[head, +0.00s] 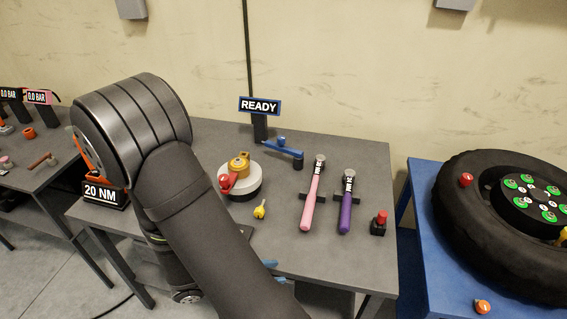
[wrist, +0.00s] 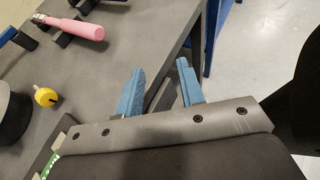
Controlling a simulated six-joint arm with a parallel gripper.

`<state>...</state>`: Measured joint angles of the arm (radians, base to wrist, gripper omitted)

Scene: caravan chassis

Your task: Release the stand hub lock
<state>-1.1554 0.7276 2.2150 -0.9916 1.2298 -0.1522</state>
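The blue stand (head: 425,200) is at the right in the head view, with a black wheel (head: 455,225) lying on it. The wheel's dark hub (head: 515,208) carries several green-ringed pieces. A red knob (head: 466,180) sits by the tyre's left side, and an orange knob (head: 482,306) is at the stand's front. I cannot tell which part is the hub lock. My gripper (wrist: 161,68) has its two blue fingers apart with nothing between them, over the grey bench edge in the wrist view. In the head view my arm hides most of it; it is left of the stand, apart from it.
The grey bench (head: 285,240) holds a pink-handled tool (head: 311,195), a purple-handled tool (head: 346,203), a red-topped black block (head: 379,223), a yellow piece (head: 260,209) and a READY sign (head: 259,106). A gap of floor separates bench and stand.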

